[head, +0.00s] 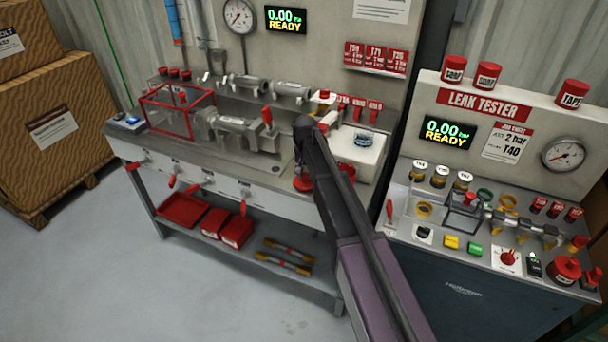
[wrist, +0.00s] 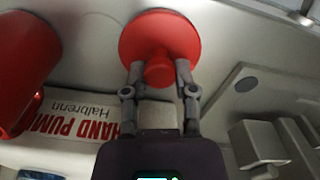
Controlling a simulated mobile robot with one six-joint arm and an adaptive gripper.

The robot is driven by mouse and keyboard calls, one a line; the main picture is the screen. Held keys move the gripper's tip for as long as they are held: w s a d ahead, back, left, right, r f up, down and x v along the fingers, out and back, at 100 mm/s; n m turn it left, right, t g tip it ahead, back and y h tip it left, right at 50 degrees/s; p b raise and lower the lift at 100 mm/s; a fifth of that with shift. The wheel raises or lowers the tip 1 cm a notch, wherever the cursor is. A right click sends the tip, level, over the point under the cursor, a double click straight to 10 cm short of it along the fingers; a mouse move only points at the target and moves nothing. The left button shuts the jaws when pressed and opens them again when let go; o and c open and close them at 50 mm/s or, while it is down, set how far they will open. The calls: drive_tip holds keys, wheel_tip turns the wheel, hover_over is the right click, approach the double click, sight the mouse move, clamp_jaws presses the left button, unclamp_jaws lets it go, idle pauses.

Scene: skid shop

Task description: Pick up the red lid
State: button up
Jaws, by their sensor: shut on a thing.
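The red lid (wrist: 160,30) is a round disc with a knob in the middle, at the top centre of the wrist view. My gripper (wrist: 160,70) has its two grey fingers shut on the lid's knob, one on each side. In the head view a red round piece (head: 302,185), which looks like this lid, shows beside my arm over the left bench's right part. My arm hides the fingers there. I cannot tell whether the lid touches the surface under it.
A large red cylinder (wrist: 25,60) is close on the left in the wrist view, near a HAND PUMP label (wrist: 70,120). Grey blocks (wrist: 258,142) stand at right. The leak tester (head: 485,105) is right of my arm. A red-framed guard (head: 180,110) stands on the left bench.

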sight(305, 173)
drive_tip(key=shift+r+p, duration=1.3)
drive_tip(key=shift+r, duration=0.25)
drive_tip(key=s+d+r+p, duration=0.1)
drive_tip(key=s+d, duration=0.1)
drive_tip(key=s, duration=1.4)
drive_tip(key=shift+r, duration=0.15)
drive_tip(key=shift+a, duration=0.15)
